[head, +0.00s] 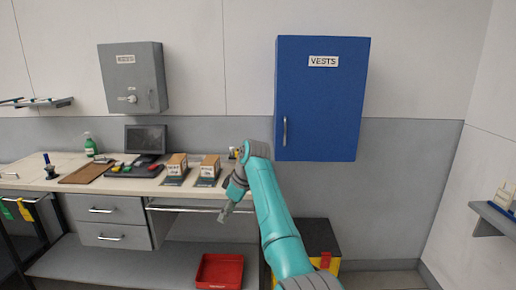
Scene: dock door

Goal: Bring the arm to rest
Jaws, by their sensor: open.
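My arm (274,215) is teal with grey joints and reaches up from the bottom of the head view, bent at the top. My gripper (223,217) hangs from the bent end and points down and to the left. It is in front of the workbench's right part and looks empty. The fingers are small in this view. The arm hides part of the bench's right end and what is behind it.
A workbench (140,187) holds boxes (208,168), a monitor (145,139) and a green bottle (89,145). A blue VESTS cabinet (322,100) and a grey cabinet (131,78) hang shut. A red bin (219,271) sits low. A shelf (497,217) juts out at right.

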